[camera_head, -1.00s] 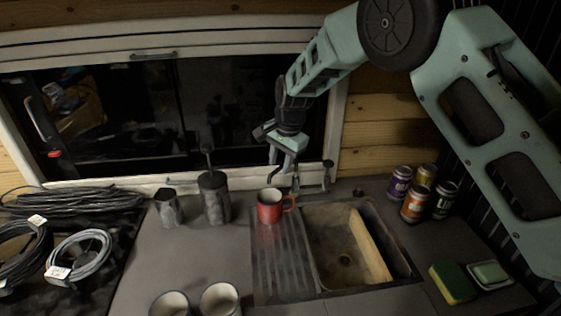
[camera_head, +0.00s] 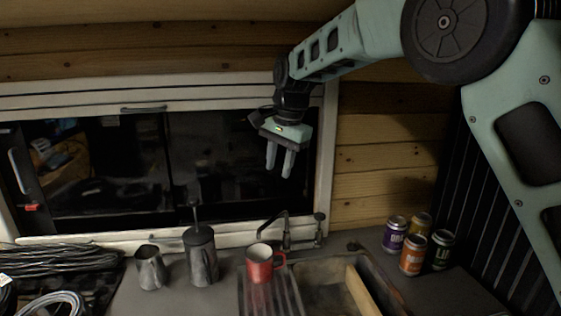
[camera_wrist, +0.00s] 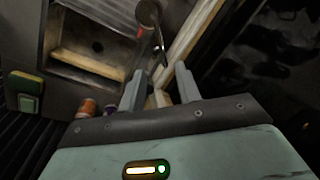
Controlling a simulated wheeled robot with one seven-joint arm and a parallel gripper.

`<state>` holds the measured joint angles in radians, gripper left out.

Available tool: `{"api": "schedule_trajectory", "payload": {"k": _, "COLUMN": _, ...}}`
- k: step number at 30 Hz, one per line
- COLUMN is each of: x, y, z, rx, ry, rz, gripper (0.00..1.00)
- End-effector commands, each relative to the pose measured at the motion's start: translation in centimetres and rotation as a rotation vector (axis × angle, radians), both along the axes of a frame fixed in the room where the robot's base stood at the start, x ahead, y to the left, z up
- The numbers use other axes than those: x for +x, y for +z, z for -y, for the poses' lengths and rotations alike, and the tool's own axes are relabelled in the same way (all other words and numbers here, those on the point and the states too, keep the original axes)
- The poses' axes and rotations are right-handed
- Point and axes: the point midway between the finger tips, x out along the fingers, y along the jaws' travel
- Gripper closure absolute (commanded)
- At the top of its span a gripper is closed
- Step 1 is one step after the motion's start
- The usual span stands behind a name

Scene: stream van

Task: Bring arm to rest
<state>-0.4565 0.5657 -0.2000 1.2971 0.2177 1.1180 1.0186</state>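My gripper (camera_head: 280,163) hangs in front of the window in the head view, fingers pointing down. The two fingers are apart with nothing between them. My arm reaches in from the upper right. A red mug (camera_head: 261,263) stands upright on the ridged drainboard below the gripper, well clear of it. In the wrist view my gripper (camera_wrist: 160,90) shows its two fingers spread, with the faucet beyond them.
A sink (camera_head: 325,285) with a wooden board (camera_head: 362,292) lies right of the mug. A faucet (camera_head: 286,232) rises behind it. Several cans (camera_head: 412,254) stand at the right. A grey pitcher (camera_head: 150,268) and a French press (camera_head: 201,258) stand left. Coiled cables (camera_head: 60,258) lie far left.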

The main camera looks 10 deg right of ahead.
Motion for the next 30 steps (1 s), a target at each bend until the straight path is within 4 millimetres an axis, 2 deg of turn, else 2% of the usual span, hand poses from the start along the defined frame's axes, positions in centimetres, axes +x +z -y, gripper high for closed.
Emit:
{"api": "schedule_trajectory", "payload": {"k": 6, "x": -0.2, "y": 1.6, "z": 0.2, "rx": 0.001, "ry": 0.000, "rz": 0.002, "gripper": 0.67}}
{"api": "schedule_trajectory", "payload": {"k": 16, "x": -0.3, "y": 1.7, "z": 0.2, "rx": 0.001, "ry": 0.001, "rz": 0.001, "gripper": 0.67}}
{"api": "schedule_trajectory", "payload": {"k": 19, "x": -1.3, "y": 1.4, "z": 0.0, "rx": 0.004, "ry": 0.037, "rz": -0.004, "gripper": 0.67}}
{"api": "schedule_trajectory", "payload": {"k": 23, "x": -5.2, "y": 0.4, "z": -1.0, "rx": 0.012, "ry": 0.188, "rz": -0.015, "gripper": 0.67}}
{"api": "schedule_trajectory", "payload": {"k": 26, "x": -10.3, "y": -0.9, "z": -1.9, "rx": 0.012, "ry": 0.374, "rz": -0.017, "gripper": 0.67}}
{"api": "schedule_trajectory", "payload": {"k": 30, "x": -18.5, "y": -3.1, "z": -2.8, "rx": -0.005, "ry": 0.669, "rz": -0.006, "gripper": 0.67}}
